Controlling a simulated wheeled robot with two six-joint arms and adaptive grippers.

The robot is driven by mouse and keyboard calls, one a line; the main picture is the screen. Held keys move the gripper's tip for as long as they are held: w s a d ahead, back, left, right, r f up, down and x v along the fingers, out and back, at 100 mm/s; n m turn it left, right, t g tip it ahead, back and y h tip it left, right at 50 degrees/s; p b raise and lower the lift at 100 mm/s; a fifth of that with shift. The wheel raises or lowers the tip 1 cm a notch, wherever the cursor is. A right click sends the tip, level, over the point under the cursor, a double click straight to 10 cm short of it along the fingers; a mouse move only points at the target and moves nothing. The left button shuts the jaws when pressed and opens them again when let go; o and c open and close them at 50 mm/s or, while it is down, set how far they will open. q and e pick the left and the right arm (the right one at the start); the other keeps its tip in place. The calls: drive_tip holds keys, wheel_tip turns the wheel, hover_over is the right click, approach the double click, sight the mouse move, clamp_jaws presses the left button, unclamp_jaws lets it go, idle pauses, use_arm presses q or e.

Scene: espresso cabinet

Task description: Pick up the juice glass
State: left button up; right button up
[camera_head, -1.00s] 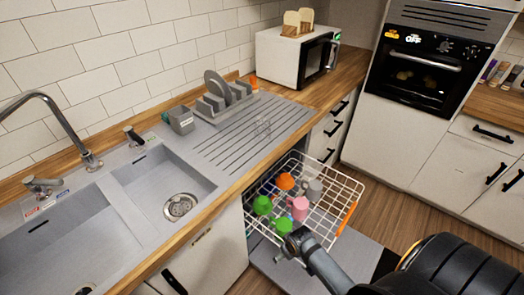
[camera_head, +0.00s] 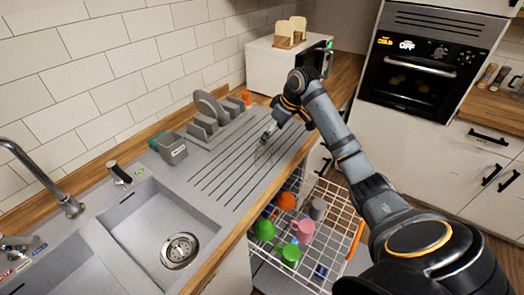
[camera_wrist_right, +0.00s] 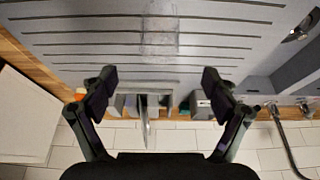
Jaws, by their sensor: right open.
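The juice glass (camera_wrist_right: 160,32) is clear and hard to see against the ribbed drainboard. In the right wrist view it is at the top middle, beyond the gap between my fingertips and apart from them. My right gripper (camera_wrist_right: 158,76) is open with nothing between its fingers. In the head view my right gripper (camera_head: 268,134) is low over the drainboard (camera_head: 217,180), close to the glass, which is mostly lost against the ribs and the gripper there. My left gripper is out of view.
A grey dish rack (camera_head: 215,126) with plates and a grey holder (camera_head: 172,149) stand at the back by the tiled wall. A white microwave (camera_head: 276,70) is beyond. The dishwasher's pulled-out rack (camera_head: 341,212) with coloured cups sits below the counter's front edge. The sink is left.

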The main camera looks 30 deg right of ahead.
sight(266, 146)
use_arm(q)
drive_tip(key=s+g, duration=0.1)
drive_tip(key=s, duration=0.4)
use_arm(e)
drive_tip(key=x, duration=0.3)
drive_tip(key=shift+w+f, duration=0.6)
drive_tip(key=shift+f, duration=0.05)
drive_tip(key=shift+a+f+p, duration=0.25)
drive_tip(key=shift+f+p, duration=0.45)
drive_tip(key=shift+p, duration=0.15)
drive_tip(key=x, duration=0.3)
drive_tip(key=shift+f, duration=0.2)
drive_tip(key=shift+w, duration=0.1)
drive_tip(key=c, duration=0.4)
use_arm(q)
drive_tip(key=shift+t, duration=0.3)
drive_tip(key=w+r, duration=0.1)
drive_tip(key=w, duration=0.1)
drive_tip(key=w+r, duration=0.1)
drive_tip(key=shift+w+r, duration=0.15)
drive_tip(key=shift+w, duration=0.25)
use_arm(e)
drive_tip(key=c, duration=1)
